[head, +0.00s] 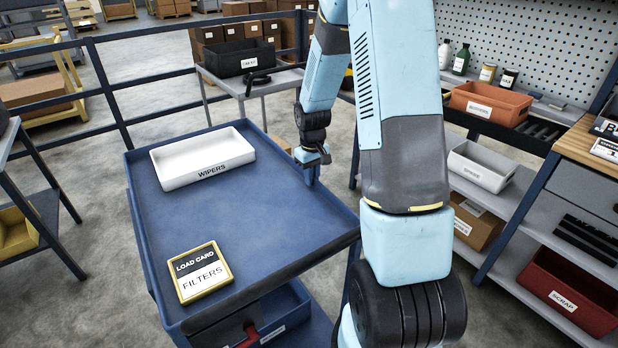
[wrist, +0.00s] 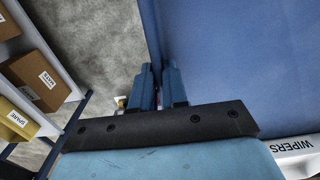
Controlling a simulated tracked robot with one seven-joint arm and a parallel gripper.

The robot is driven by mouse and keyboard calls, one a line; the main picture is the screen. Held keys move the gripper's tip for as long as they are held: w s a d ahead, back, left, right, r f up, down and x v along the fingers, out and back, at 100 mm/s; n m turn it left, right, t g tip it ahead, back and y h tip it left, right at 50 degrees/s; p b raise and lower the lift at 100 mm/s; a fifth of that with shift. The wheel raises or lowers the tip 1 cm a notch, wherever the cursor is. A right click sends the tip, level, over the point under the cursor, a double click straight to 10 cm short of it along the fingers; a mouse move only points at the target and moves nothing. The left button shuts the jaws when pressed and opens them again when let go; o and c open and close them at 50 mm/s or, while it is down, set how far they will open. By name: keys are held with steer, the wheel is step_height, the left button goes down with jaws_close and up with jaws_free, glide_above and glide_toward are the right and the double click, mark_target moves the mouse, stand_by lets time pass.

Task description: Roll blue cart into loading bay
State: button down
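The blue cart (head: 265,215) stands in front of me in the head view, with a raised rim around its top and a lower shelf. It also fills the right of the wrist view (wrist: 235,70). My gripper (head: 312,160) is at the cart's right rim, pointing down. In the wrist view my gripper's blue fingers (wrist: 157,88) sit on either side of the rim with only a narrow gap, and appear shut on it. The fingertips' contact is partly hidden. I cannot make out a marked loading bay in either view.
On the cart are a white WIPERS tray (head: 203,158) and a yellow-framed FILTERS load card (head: 202,272). A railing (head: 118,92) runs behind. A grey side table (head: 283,80) stands beyond the cart. Shelving (head: 535,200) with bins lines the right. Bare floor (head: 90,180) shows at left.

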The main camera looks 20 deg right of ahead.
steer(key=c, duration=1.1)
jaws_free()
steer(key=shift+a, duration=0.4)
steer(key=shift+r, duration=0.25)
step_height(320, 180, up, 13)
steer(key=shift+r, duration=0.1)
